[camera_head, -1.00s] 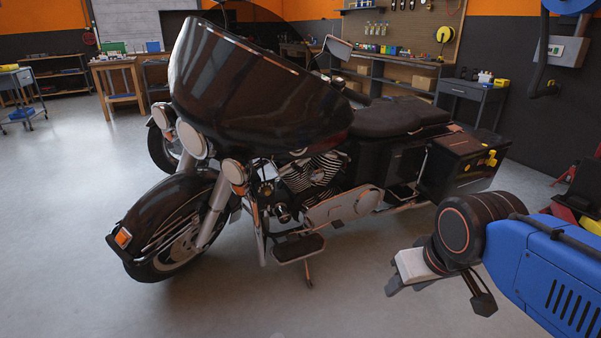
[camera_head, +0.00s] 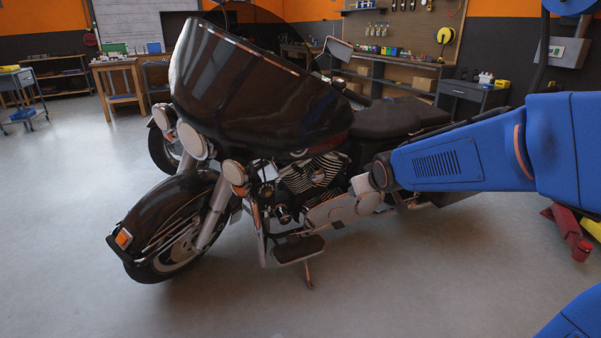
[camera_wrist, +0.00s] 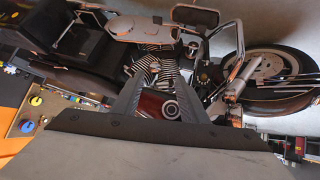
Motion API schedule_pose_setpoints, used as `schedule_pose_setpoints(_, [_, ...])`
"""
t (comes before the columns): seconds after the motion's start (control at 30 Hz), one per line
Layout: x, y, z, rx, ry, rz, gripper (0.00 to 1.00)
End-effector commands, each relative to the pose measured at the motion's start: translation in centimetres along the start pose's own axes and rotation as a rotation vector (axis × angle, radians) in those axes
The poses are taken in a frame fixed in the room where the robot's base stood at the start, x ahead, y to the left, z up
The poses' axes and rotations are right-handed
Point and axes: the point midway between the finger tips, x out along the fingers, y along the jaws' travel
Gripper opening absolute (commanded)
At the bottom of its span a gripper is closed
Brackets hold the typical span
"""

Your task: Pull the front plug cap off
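The black motorcycle (camera_head: 390,120) stands side-on with its front wheel at the left. Its finned engine (camera_head: 315,172) sits mid-frame and also shows in the wrist view (camera_wrist: 155,70). I cannot pick out the front plug cap there; it is too small and dark. My gripper (camera_wrist: 160,92) has its two dark fingers apart, with a gap between them and nothing clearly held. A dark red surface with a pale round part shows between the fingers, beyond them. In the head view my forearm reaches in from the right to beside the engine's rear, and the fingers are not clear.
The footboard (camera_head: 298,248) and the front wheel (camera_head: 178,250) stick out below and left of the engine. A red stand (camera_head: 570,232) is on the floor at the right. Workbenches (camera_head: 122,85) line the back. The floor in front is clear.

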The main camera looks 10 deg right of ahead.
Motion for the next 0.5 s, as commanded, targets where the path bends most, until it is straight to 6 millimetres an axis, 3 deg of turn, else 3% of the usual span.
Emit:
schedule_pose_setpoints(0.03, [1.8,0.1,-0.9,-0.012,0.021,0.0,0.4])
schedule_pose_setpoints(0.2, [6.9,0.3,-4.0,-0.051,0.112,-0.004,0.4])
schedule_pose_setpoints(0.5, [15.7,0.0,-8.0,-0.114,0.275,-0.027,0.4])
